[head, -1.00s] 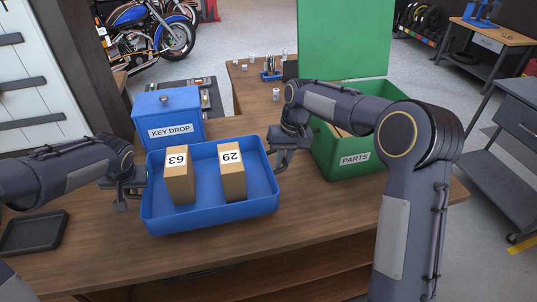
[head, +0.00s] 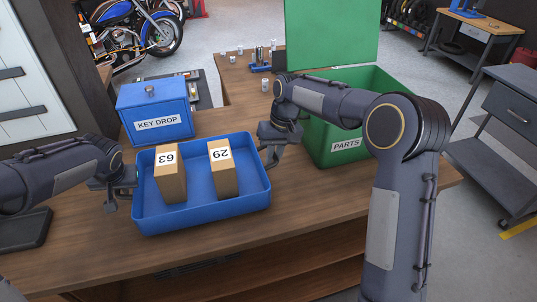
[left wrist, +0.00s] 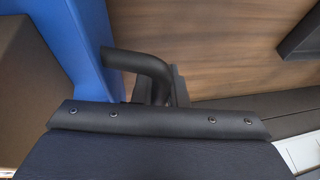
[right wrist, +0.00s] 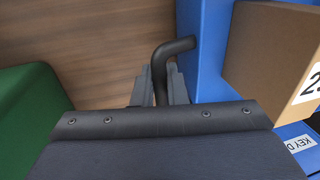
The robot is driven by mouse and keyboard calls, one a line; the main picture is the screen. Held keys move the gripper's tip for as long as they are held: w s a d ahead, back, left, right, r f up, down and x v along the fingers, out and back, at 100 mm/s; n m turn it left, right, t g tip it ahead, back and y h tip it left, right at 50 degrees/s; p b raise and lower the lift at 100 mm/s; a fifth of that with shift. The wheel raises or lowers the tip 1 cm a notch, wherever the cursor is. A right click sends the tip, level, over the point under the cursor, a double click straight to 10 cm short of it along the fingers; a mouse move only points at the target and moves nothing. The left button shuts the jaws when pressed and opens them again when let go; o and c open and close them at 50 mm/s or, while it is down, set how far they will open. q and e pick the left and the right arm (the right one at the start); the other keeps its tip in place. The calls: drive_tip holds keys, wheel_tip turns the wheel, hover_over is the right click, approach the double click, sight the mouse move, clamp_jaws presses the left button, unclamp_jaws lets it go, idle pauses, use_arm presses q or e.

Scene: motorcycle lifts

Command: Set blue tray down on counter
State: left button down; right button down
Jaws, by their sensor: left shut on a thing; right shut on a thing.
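The blue tray (head: 200,214) is level over the wooden counter (head: 310,210), in front of the key drop box. I cannot tell whether its underside touches the counter. Two brown boxes stand upright in it, one marked 63 (head: 170,185) and one marked 29 (head: 223,182). My left gripper (head: 122,190) is shut on the tray's left handle, a dark bent bar that shows in the left wrist view (left wrist: 145,63). My right gripper (head: 273,152) is shut on the right handle, which shows in the right wrist view (right wrist: 168,52).
A blue key drop box (head: 155,109) stands close behind the tray. An open green parts bin (head: 365,135) stands to the right, near my right arm. A black shallow tray (head: 25,230) lies at the left. Bare counter shows in front of the blue tray.

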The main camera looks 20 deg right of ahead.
use_arm(q)
drive_tip(key=shift+f+b, duration=0.55)
drive_tip(key=shift+f, duration=0.2)
use_arm(e)
drive_tip(key=shift+f, duration=0.75)
use_arm(q)
drive_tip(key=c, duration=1.9)
unclamp_jaws()
drive_tip(key=shift+f, duration=0.2)
use_arm(e)
drive_tip(key=c, duration=1.9)
unclamp_jaws()
drive_tip(key=shift+f, duration=0.2)
use_arm(q)
drive_tip(key=o, duration=0.4)
drive_tip(key=shift+r, duration=0.15)
use_arm(e)
drive_tip(key=o, duration=0.4)
drive_tip(key=shift+r, duration=0.15)
use_arm(q)
drive_tip(key=shift+o, duration=0.2)
use_arm(e)
drive_tip(key=shift+o, duration=0.2)
